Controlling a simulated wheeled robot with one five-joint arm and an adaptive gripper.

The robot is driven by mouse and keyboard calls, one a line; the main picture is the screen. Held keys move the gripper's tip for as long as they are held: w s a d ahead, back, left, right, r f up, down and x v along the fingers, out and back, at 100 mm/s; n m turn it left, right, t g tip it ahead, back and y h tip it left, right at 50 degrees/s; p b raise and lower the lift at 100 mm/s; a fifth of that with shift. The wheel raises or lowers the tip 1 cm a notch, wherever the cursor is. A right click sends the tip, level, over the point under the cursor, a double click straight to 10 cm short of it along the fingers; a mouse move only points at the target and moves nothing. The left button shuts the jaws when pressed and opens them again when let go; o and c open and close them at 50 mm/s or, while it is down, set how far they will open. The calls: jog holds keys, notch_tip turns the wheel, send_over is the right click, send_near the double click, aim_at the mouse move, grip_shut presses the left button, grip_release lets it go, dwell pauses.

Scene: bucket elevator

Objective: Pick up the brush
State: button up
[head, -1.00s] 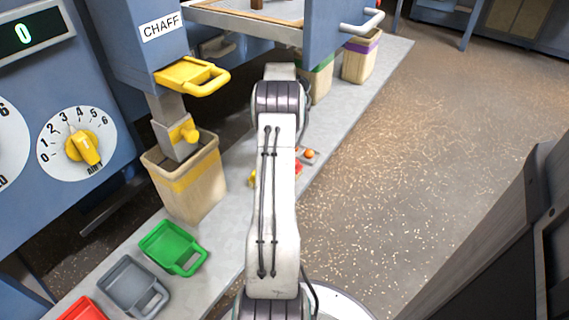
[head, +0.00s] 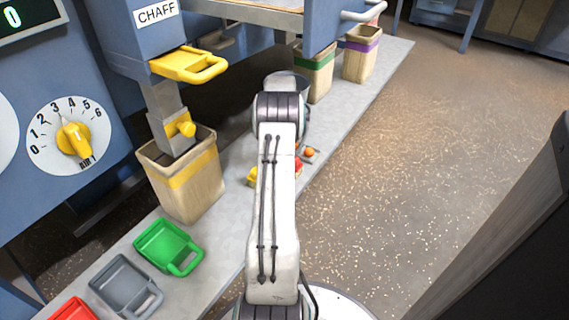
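I cannot make out a brush in the head view. My arm stands in the middle of the picture and covers part of the grey platform. Small objects partly show beside it: an orange round piece (head: 308,152) and a red piece (head: 298,166) on its right, and a yellow piece (head: 252,176) on its left. My arm hides the rest of them, so I cannot tell what they are. My gripper is hidden behind the arm.
On the platform (head: 225,255) stand a yellow-banded bin (head: 190,190) under the chaff spout, a green-banded bin (head: 318,80) and a purple-banded bin (head: 360,58). Green (head: 168,245), grey (head: 125,285) and red (head: 72,310) scoops lie front left. Speckled floor at right is clear.

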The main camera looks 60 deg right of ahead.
jog(key=c, duration=1.3)
jog(key=shift+r, duration=0.15)
jog(key=r+p, duration=0.2)
jog(key=r, duration=0.1)
jog(key=r+p, duration=0.1)
jog(key=shift+s+d+r, duration=0.3)
jog(key=shift+d+r, duration=0.05)
jog(key=shift+r, duration=0.05)
jog(key=s+d+r+p, duration=0.6)
jog(key=s+d, duration=0.1)
jog(key=shift+s, duration=0.3)
jog(key=shift+s+d, duration=0.1)
jog(key=shift+d, duration=0.1)
jog(key=o, duration=0.6)
jog(key=c, duration=0.5)
